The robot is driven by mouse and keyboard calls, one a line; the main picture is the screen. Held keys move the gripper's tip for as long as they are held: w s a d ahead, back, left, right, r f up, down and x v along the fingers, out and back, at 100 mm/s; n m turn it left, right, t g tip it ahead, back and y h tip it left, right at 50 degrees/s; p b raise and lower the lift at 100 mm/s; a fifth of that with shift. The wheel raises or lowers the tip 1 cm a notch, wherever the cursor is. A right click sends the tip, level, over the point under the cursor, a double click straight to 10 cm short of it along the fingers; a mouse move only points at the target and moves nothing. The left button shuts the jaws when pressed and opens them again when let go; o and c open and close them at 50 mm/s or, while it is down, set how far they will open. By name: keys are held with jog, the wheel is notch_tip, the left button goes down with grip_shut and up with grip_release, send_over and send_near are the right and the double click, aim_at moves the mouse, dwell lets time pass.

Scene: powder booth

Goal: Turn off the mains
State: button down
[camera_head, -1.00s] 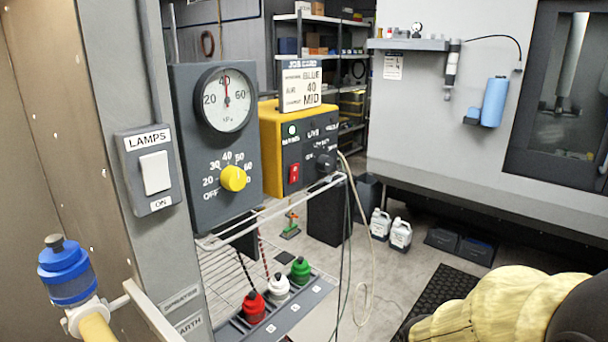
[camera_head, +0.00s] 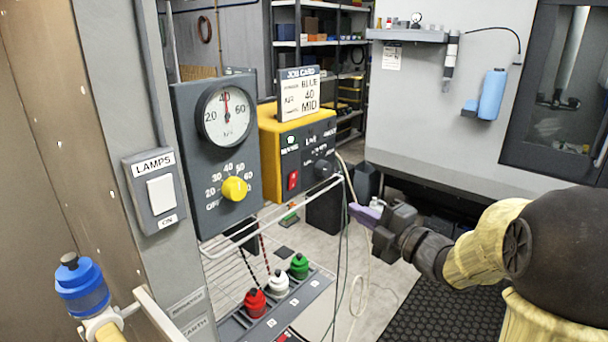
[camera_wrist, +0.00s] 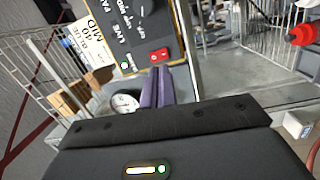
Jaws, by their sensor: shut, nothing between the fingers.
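The yellow control box (camera_head: 268,128) stands on the wire shelf, with a dark front panel. On that panel is a red rocker switch (camera_head: 293,180), the mains switch by its label. A small green lamp glows above it, and a black knob (camera_head: 322,169) sits to its right. My gripper (camera_head: 362,214) is in front and to the right of the box, apart from it, with purple fingers closed together and empty. In the wrist view the closed fingers (camera_wrist: 157,84) point toward the red switch (camera_wrist: 159,55), which lies just beyond their tips in the picture.
A gauge panel (camera_head: 216,140) with a yellow knob and a LAMPS switch (camera_head: 160,193) stand to the left. A wire rail and hanging hoses run near my gripper. A job card (camera_head: 298,93) tops the box.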

aim_at(294, 176)
jog(key=shift+s+a+r+n+g+y, duration=0.2)
jog(key=shift+s+r+n+g+y, duration=0.15)
jog(key=shift+n+y, duration=0.2)
jog(key=shift+s+a+r+n+g+y, duration=0.15)
jog(key=shift+s+r+n+g+y, duration=0.15)
jog(key=shift+r+n+y, duration=0.25)
jog(key=shift+f, duration=0.1)
jog(key=p+x, duration=0.7)
jog(key=x, duration=0.6)
jog(key=shift+w+a+p, duration=0.35)
jog(key=shift+a+p, duration=0.05)
jog(key=shift+p, duration=0.05)
